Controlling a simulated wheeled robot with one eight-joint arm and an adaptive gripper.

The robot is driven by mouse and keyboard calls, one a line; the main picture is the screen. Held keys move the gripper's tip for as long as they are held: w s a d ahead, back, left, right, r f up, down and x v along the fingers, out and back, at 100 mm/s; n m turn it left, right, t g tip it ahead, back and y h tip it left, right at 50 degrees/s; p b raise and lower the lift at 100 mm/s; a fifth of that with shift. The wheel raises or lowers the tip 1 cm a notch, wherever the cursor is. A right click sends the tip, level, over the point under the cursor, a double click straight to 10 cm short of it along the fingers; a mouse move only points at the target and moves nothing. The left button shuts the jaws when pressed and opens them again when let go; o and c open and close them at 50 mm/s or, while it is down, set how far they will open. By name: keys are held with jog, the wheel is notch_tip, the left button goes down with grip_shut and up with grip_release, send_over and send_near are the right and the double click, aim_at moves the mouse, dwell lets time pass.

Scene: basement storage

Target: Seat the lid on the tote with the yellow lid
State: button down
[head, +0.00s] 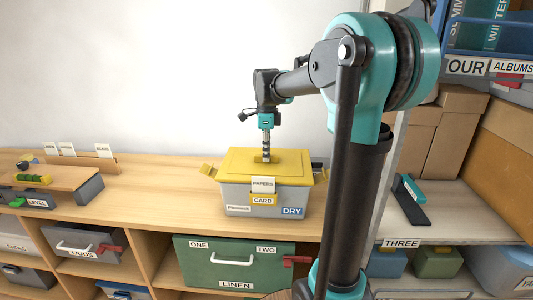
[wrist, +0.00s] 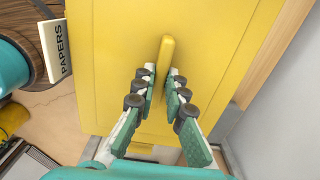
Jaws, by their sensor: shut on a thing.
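The grey tote (head: 236,196) stands on the wooden bench top, with CARD and DRY labels on its front. The yellow lid (head: 240,160) lies over its top in the head view; I cannot tell whether its rim is fully down all round. In the wrist view the lid (wrist: 215,40) fills the middle, with a raised yellow handle (wrist: 166,50). My gripper (head: 265,158) reaches down from above, and its two fingers (wrist: 161,82) are shut on that handle. The tote's inside is hidden.
A PAPERS card (head: 263,185) stands at the tote's front and also shows in the wrist view (wrist: 57,52). A wooden tray with a level (head: 45,186) is at left. Shelving with boxes (head: 455,130) rises at right. The bench between tray and tote is clear.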

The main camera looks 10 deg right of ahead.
jog(key=shift+f, duration=0.3)
dwell(0.5)
jog(key=c, duration=1.5)
grip_release()
jog(key=shift+r, duration=0.15)
jog(key=shift+r, duration=3.35)
